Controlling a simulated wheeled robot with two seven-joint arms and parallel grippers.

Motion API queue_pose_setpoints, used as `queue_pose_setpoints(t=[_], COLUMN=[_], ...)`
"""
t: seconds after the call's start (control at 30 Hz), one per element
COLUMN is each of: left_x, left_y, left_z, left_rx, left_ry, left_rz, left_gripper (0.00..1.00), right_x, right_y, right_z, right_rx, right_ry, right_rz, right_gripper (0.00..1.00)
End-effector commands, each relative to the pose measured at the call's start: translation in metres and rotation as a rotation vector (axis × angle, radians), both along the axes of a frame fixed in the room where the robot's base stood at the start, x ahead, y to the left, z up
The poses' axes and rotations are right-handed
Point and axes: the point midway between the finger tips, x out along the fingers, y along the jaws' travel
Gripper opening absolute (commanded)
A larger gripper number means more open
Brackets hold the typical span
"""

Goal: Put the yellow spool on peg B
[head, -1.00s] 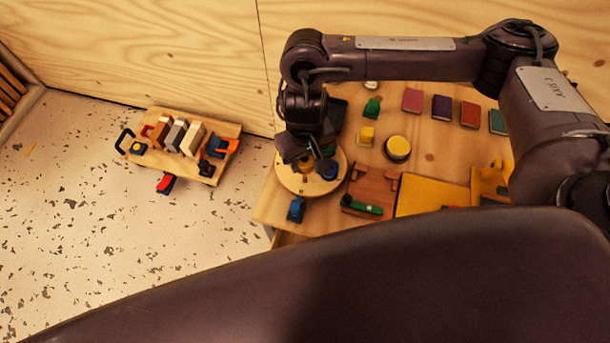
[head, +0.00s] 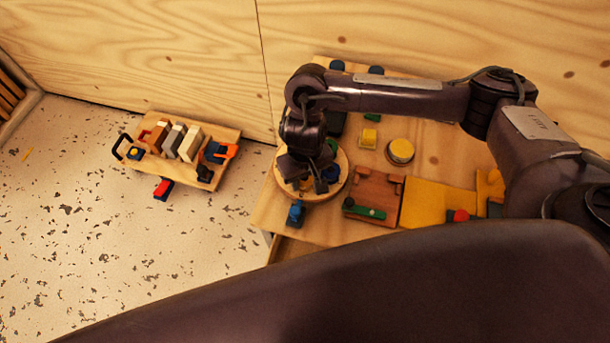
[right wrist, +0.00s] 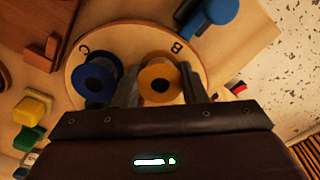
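The yellow spool (right wrist: 160,62) is at the label B on a round wooden board (right wrist: 132,32), between the fingers of my right gripper (right wrist: 160,84). The fingers lie close against its two sides. The spool hides peg B, and I cannot tell whether the peg goes through it or how far down it sits. A blue spool (right wrist: 78,78) stands beside it at the label C. In the head view my right gripper (head: 305,178) is low over the round board (head: 341,180) and covers much of the yellow spool. My left gripper is not in view.
A blue piece (head: 296,213) stands in front of the round board. To its right are a reddish wooden holder (head: 380,185) with a green piece, a yellow panel (head: 430,208), a yellow block (head: 369,138) and a yellow-topped round piece (head: 401,150). A separate loaded board (head: 220,132) is at left.

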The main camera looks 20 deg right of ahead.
Motion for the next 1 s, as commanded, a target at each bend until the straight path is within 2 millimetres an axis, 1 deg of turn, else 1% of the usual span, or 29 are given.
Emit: queue_pose_setpoints(t=[0.03,0.07,0.3,0.4,0.47,0.57,0.7,0.9,1.0], left_x=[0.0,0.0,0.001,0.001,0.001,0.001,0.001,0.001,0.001], left_y=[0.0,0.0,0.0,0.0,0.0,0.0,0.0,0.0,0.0], left_z=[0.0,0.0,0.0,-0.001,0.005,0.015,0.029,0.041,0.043], left_rx=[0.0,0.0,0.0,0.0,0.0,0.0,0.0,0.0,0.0], left_ry=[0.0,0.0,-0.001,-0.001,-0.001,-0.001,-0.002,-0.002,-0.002], left_rz=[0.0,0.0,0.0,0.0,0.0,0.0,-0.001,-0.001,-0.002], left_gripper=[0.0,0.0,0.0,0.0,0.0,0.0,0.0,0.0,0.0], right_x=[0.0,0.0,0.0,0.0,0.001,0.001,0.001,0.001,0.001], right_y=[0.0,0.0,0.0,0.0,0.0,0.0,0.0,0.0,0.0], right_z=[0.0,0.0,0.0,0.003,0.012,0.031,0.063,0.101,0.113], right_rx=[0.0,0.0,0.0,0.001,0.001,0.0,0.0,0.0,-0.001], right_ry=[0.0,0.0,0.0,-0.001,-0.002,-0.004,-0.005,-0.005,-0.003], right_rz=[0.0,0.0,0.0,0.001,0.002,0.003,0.003,0.001,0.001], right_gripper=[0.43,0.47,0.47,0.47,0.47,0.47,0.47,0.47,0.47])
